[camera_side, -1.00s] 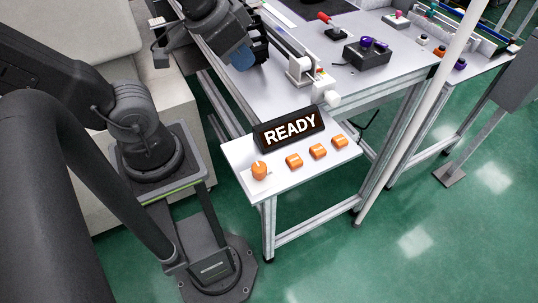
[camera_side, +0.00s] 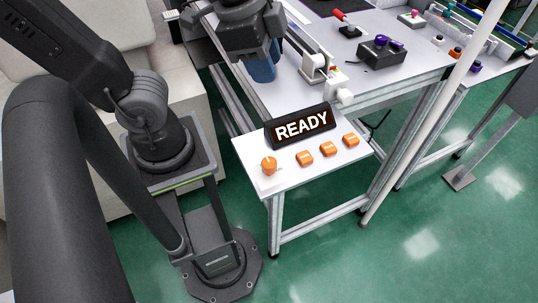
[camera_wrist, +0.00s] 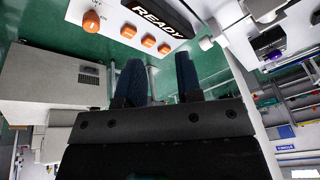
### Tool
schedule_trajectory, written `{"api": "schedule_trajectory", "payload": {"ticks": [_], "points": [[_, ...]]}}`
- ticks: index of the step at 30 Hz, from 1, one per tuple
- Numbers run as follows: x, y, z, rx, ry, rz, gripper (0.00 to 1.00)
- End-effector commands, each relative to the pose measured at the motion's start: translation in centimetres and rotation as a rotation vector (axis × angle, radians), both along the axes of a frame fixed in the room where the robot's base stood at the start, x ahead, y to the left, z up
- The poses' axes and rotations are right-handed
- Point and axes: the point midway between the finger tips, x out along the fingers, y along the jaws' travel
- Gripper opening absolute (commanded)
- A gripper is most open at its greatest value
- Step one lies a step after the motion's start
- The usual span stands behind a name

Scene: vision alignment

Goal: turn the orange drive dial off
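The orange drive dial (camera_side: 268,165) sits at the left end of a small white panel (camera_side: 285,180), with a pale pointer mark on it. In the wrist view the dial (camera_wrist: 91,21) shows at upper left; the small lettering beside it is too blurred to read. My gripper (camera_side: 262,70) is above and behind the panel, well away from the dial, with its blue fingers pointing down. In the wrist view the two fingers of my gripper (camera_wrist: 159,66) stand apart with nothing between them.
Three orange buttons (camera_side: 328,148) sit right of the dial. A dark READY sign (camera_side: 302,125) stands behind them. A white fixture (camera_side: 338,91) is on the grey table behind. A black box with purple knobs (camera_side: 381,53) lies farther right. Space above the dial is clear.

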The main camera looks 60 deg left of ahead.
Motion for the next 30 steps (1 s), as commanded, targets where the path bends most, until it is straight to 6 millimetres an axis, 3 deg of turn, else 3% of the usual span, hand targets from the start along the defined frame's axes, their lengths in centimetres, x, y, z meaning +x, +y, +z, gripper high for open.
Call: {"api": "schedule_trajectory", "payload": {"ticks": [1, 6, 12, 19, 30], "points": [[-0.3, -1.8, 0.3, 0.044, 0.043, -0.185, 0.37], [-1.9, -6.3, 1.1, 0.169, 0.159, -0.742, 0.53], [-3.3, -8.8, 1.6, 0.232, 0.224, -1.085, 0.53], [-3.5, -9.0, -0.3, 0.238, 0.234, -1.120, 0.53], [-3.5, -8.9, -7.8, 0.238, 0.236, -1.116, 0.53]]}}
